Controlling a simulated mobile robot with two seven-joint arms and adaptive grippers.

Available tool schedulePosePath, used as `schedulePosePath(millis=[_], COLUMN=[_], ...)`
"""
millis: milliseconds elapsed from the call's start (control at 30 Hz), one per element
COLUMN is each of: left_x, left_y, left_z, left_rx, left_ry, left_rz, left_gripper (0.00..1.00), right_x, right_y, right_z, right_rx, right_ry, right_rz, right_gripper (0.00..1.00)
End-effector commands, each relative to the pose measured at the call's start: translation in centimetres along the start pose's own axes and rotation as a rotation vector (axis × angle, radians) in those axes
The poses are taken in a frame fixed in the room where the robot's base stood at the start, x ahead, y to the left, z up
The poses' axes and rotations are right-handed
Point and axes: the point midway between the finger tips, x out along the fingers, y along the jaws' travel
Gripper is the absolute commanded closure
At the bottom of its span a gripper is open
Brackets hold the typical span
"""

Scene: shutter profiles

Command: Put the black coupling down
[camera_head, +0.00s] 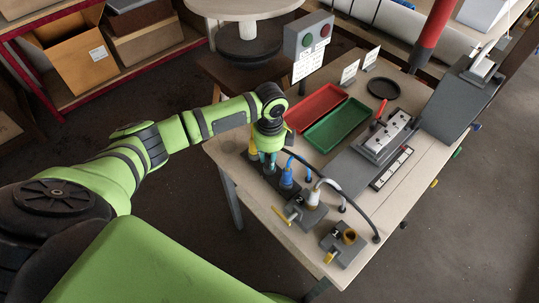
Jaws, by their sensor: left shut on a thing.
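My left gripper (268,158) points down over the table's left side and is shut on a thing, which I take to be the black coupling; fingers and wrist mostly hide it. A black hose (334,182) arcs from the gripper to the table's front right. Close by are a yellow coupling (254,148), left of the gripper, and a blue coupling (286,178), right of it, at a dark holder (265,176). A white coupling (314,197) stands at a grey block with a yellow lever (293,215). My right gripper is out of view.
A second grey block (343,248) with a brass-coloured round port stands at the front corner. Behind are a red tray (315,106), a green tray (338,125) and a button box (308,35). A grey fixture (385,140) with a red handle stands right.

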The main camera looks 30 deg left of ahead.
Motion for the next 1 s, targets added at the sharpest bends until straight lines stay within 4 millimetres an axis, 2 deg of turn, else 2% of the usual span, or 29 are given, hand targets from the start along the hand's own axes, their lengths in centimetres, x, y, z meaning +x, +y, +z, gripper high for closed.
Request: schedulePosePath(millis=[200, 233, 267, 300, 600, 733, 867, 1000], left_x=[0.3, 0.3, 0.3, 0.3, 0.2, -0.6, -2.8, -5.9], left_y=[0.0, 0.0, 0.0, 0.0, 0.0, -0.1, -0.1, -0.1], left_z=[0.0, 0.0, 0.0, 0.0, 0.0, 0.0, 0.1, 0.1], left_rx=[-0.001, -0.001, 0.000, 0.000, 0.000, 0.000, 0.001, 0.001], left_ry=[0.000, 0.000, 0.000, 0.000, 0.000, 0.001, -0.001, 0.000], left_rz=[0.000, 0.000, 0.000, 0.000, 0.000, -0.002, -0.005, -0.006], left_gripper=[1.00, 0.67, 0.55, 0.51, 0.51, 0.51, 0.51, 0.51], right_x=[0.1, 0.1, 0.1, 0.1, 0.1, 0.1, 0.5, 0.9], right_y=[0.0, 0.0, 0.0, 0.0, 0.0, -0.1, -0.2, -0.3], right_z=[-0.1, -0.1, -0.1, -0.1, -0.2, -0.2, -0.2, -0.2], right_rx=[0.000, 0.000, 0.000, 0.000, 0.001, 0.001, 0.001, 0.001], right_ry=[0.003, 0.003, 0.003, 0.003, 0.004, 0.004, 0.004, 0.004], right_rz=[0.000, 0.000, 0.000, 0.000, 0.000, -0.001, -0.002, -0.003], right_gripper=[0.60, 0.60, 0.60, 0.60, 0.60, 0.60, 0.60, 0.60])
